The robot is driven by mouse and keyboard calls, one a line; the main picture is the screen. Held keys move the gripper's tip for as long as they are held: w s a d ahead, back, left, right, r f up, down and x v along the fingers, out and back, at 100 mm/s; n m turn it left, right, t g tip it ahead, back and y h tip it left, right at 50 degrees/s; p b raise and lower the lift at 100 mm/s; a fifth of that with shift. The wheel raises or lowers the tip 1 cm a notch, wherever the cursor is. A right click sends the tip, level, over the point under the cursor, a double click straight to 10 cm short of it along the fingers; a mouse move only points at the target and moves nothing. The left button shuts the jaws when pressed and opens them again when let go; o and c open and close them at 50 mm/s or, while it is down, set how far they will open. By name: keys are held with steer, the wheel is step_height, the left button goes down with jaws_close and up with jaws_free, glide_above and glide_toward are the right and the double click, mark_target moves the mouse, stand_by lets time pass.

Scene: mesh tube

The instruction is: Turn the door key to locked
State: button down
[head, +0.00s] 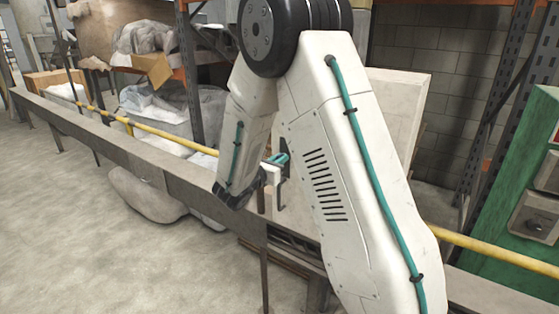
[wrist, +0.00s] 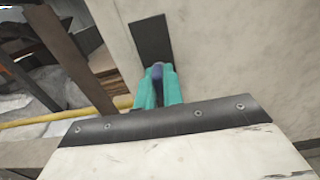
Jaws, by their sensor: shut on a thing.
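My gripper (wrist: 158,88) has teal fingers, shut on the key (wrist: 157,71), a small blue-purple piece between the fingertips in the wrist view. A dark upright plate (wrist: 150,37) is just beyond the key on a pale door panel (wrist: 230,60). The key's far end and any keyhole are hidden by the fingers, so I cannot tell the key's turn angle. In the head view, my gripper (head: 279,159) is small and side-on beside the pale panel (head: 402,108), which my arm largely covers. The key cannot be made out there.
A yellow rail (head: 165,133) and a long grey beam (head: 110,127) run across behind my arm. Shelving with wrapped bundles (head: 165,103) stands at the back left. A green cabinet (head: 510,190) is at the right. The floor (head: 110,240) at the front left is clear.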

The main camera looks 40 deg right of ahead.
stand_by(0.3)
steer(key=c, duration=1.5)
jaws_free()
steer(key=v, duration=0.7)
steer(key=shift+a, duration=0.4)
